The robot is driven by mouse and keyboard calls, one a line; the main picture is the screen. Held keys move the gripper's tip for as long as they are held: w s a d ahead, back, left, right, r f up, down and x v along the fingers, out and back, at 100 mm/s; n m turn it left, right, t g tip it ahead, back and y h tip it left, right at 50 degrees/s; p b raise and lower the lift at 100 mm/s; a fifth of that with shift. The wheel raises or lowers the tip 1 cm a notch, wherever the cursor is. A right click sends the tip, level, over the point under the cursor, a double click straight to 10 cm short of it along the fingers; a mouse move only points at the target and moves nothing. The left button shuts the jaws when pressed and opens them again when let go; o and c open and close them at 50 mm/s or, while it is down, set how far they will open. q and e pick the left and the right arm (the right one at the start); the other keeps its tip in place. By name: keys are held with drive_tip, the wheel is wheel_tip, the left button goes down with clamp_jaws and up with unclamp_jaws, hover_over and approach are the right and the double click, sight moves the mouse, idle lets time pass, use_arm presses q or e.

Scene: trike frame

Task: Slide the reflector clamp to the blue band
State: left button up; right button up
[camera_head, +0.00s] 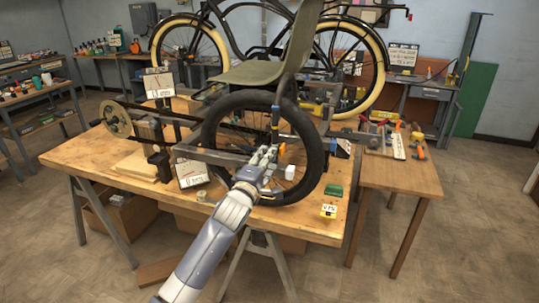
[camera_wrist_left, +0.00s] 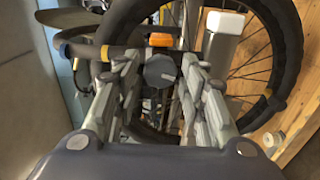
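My left gripper (camera_head: 266,160) is in front of the wheel hub in the head view. In the left wrist view its fingers (camera_wrist_left: 162,75) stand apart on either side of a dark round knob (camera_wrist_left: 160,70), which appears to belong to the clamp. I cannot tell whether they touch it. An orange reflector (camera_wrist_left: 162,40) shows just beyond the knob; a small orange patch (camera_head: 281,148) also shows by the gripper in the head view. A dark tube (camera_wrist_left: 85,51) with yellow bands runs to the knob. My right gripper is not in view.
The black-tyred wheel (camera_head: 315,150) surrounds the work area, with spokes close to my fingers. A grey seat (camera_head: 250,73) is above. A tool table (camera_head: 400,178) stands right.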

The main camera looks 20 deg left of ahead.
use_arm(q)
drive_tip(key=shift+w, duration=1.55)
